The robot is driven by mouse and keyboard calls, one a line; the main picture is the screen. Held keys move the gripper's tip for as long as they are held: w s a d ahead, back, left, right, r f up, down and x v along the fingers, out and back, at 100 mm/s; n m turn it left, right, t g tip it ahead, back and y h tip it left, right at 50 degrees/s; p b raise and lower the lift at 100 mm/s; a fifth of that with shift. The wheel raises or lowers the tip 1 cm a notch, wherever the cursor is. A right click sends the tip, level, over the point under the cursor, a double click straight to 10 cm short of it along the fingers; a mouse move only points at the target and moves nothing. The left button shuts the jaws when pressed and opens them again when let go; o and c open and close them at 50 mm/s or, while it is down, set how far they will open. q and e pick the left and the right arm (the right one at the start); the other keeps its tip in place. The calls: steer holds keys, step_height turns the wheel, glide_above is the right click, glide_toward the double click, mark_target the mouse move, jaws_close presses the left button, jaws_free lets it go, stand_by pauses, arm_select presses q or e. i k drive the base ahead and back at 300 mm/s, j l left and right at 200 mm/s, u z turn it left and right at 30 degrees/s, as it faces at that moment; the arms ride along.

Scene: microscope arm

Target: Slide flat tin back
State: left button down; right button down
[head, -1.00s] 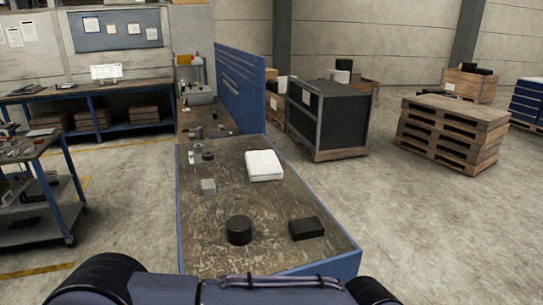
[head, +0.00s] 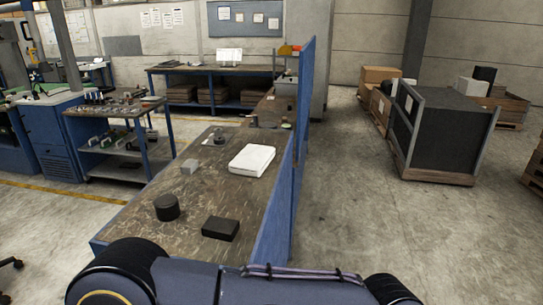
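A white flat box with rounded edges (head: 251,160) lies on the worn brown workbench (head: 140,218), near its right side. A low black rectangular block (head: 221,228) lies at the near end, and a short black cylinder (head: 167,207) stands to its left. I cannot tell for sure which one is the flat tin. A small grey block (head: 189,166) and a small dark round piece (head: 219,139) sit farther back. Neither of my grippers is in view; only dark parts of my own body show along the bottom edge.
A tall blue panel (head: 300,130) runs along the bench's right side. A cart with parts (head: 115,110) stands to the left. A black-sided crate (head: 440,135) stands on the right. The floor between panel and crate is clear.

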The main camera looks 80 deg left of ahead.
mark_target(253, 161)
steer(key=i+j+u, duration=0.15)
steer(key=u, duration=0.3)
steer(key=i+u, duration=0.65)
steer(key=u, duration=0.2)
steer(key=i+l+u, duration=0.1)
steer(key=i+u, duration=0.2)
steer(key=u, duration=0.15)
steer(key=i+l+u, duration=0.2)
steer(key=u, duration=0.25)
